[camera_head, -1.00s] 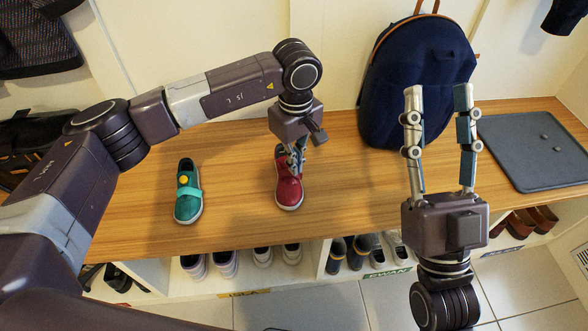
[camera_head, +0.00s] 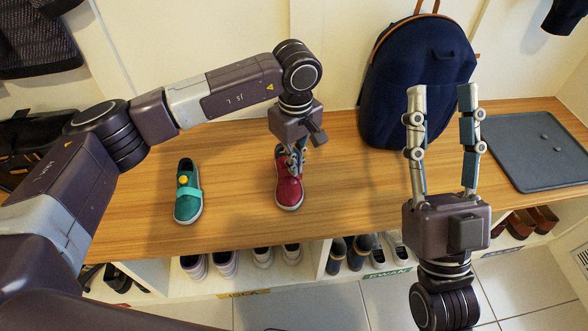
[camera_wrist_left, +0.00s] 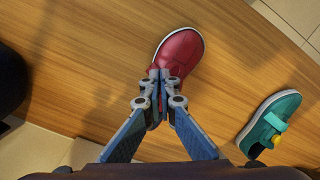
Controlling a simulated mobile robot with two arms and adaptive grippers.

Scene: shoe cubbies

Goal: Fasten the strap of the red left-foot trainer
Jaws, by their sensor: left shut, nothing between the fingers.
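The red trainer (camera_head: 289,190) sits upright on the wooden bench top, toe toward the front edge. In the left wrist view the red trainer (camera_wrist_left: 180,54) shows its toe and front part; my fingers cover the rest, so I cannot tell how its strap lies. My left gripper (camera_head: 295,168) is directly over the shoe, its fingertips at or just above the upper. In the left wrist view the left gripper (camera_wrist_left: 160,75) has its fingertips together with nothing between them. My right gripper (camera_head: 441,92) is open and empty, fingers pointing up in front of the backpack.
A teal shoe (camera_head: 187,205) with a strap and yellow button stands left of the red one. A navy backpack (camera_head: 400,75) leans on the wall behind. A grey mat (camera_head: 535,160) lies at the right. Shoes fill the cubbies below. Bare wood (camera_head: 240,170) separates the two shoes.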

